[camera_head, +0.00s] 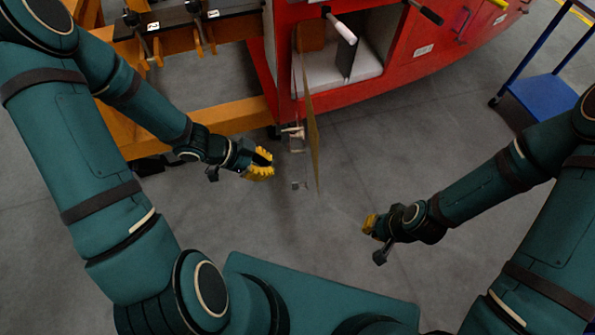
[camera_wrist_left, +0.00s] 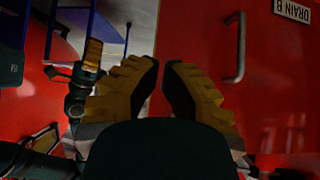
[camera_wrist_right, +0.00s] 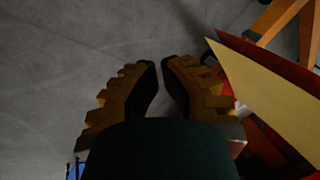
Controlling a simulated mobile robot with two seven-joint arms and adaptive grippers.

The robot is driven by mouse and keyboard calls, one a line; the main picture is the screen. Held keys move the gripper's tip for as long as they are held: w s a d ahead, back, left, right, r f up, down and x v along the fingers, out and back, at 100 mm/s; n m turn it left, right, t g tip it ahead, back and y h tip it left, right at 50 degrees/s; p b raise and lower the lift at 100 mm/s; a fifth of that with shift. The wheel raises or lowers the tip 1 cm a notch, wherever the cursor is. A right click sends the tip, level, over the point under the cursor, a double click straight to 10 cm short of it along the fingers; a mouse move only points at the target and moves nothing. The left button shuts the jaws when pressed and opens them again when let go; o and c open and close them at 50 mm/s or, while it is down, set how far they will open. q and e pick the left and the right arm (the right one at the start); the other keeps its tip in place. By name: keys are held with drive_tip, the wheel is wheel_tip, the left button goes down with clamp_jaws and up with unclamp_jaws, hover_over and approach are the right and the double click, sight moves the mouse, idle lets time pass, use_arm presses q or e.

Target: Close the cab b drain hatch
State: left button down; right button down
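The drain hatch door stands swung out from the red nosecone. In the head view I see the door (camera_head: 309,110) almost edge-on, its tan inner face turned right. The left wrist view shows its red outer face (camera_wrist_left: 215,75) with a metal bar handle (camera_wrist_left: 238,48) and a "DRAIN B" label (camera_wrist_left: 293,10). My left gripper (camera_head: 264,164) is left of the door, apart from it, fingertips (camera_wrist_left: 161,64) almost together and empty. My right gripper (camera_head: 369,224) is right of and nearer than the door, fingertips (camera_wrist_right: 161,60) almost together and empty. The right wrist view shows the tan inner face (camera_wrist_right: 265,90).
The red nosecone (camera_head: 430,45) has an open compartment (camera_head: 365,60) behind the door. An orange stand (camera_head: 215,118) and a dark rack with hooks (camera_head: 180,20) are at the left. A blue cart (camera_head: 548,98) is at the right. The grey floor (camera_head: 345,165) is clear.

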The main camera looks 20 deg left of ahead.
use_arm(q)
drive_tip(key=w+d+f+b, duration=0.3)
drive_tip(key=d, duration=0.4)
drive_tip(key=shift+d, duration=0.1)
drive_tip(key=shift+w+d, duration=0.1)
drive_tip(key=shift+w, duration=0.05)
